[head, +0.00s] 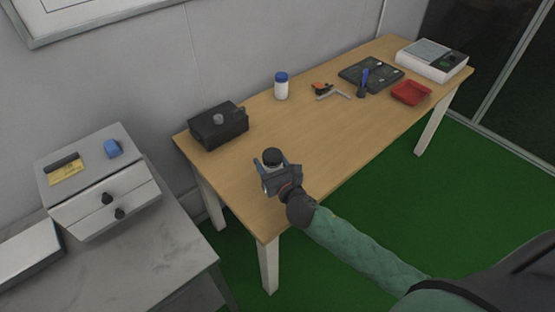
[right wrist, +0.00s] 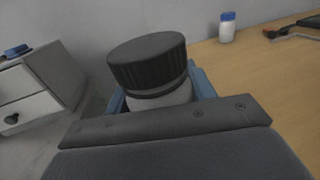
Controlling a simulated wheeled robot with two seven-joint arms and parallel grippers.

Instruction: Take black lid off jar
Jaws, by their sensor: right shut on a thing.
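The jar has a ribbed black lid (head: 272,155) on top, and its pale body (right wrist: 160,97) shows just below the lid in the right wrist view. The lid (right wrist: 148,62) also shows large there, sitting on the jar. My right gripper (head: 271,170) is at the near left part of the wooden table, with its blue fingers on either side of the jar body, shut on it below the lid. The lower part of the jar is hidden behind the gripper. My left gripper is not in view.
The wooden table (head: 222,174) also holds a black box (head: 218,128), a white bottle with a blue cap (head: 281,87), a red tray (head: 411,93) and several tools farther back. A white drawer unit (head: 90,205) stands on a grey counter at left. The table's middle is clear.

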